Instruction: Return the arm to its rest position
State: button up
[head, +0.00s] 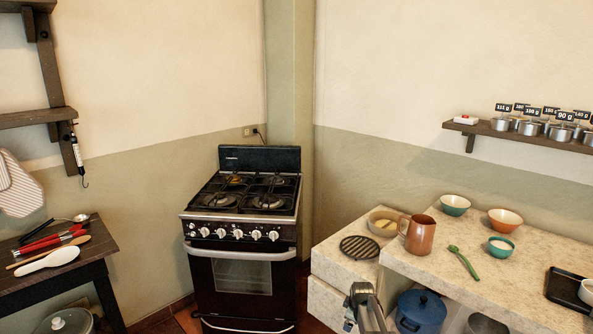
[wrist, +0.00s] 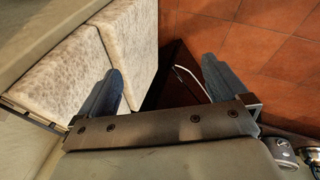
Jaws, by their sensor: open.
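My gripper (wrist: 160,76) is open and empty in the wrist view, its two dark fingers spread wide apart. It points down past the edge of the pale stone counter (wrist: 128,35) towards the tiled floor. In the head view, part of my arm or gripper (head: 364,298) shows at the bottom, in front of the lower counter; its fingertips cannot be made out there. No object is between the fingers.
A black stove (head: 243,240) stands left of the counter (head: 420,262). A copper mug (head: 419,236), bowls and a green spoon (head: 464,262) sit on the counter. A blue pot (head: 421,310) is below. A wall shelf (head: 480,128) holds several labelled tins. Terracotta floor (wrist: 265,60) is open.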

jog(key=s+a+f+m+g, duration=0.1)
jog(key=s+f+m+g, duration=0.2)
jog(key=s+f, duration=0.85)
jog(key=s+a+f+m+g, duration=0.1)
jog(key=s+f+m+g, duration=0.2)
jog(key=s+f, duration=0.85)
jog(key=s+a+m+g, duration=0.1)
jog(key=s+m+g, duration=0.4)
jog(key=s, duration=2.8)
jog(key=shift+s+a+f+m, duration=0.25)
jog(key=shift+s+a+m, duration=0.05)
jog(key=shift+s, duration=0.1)
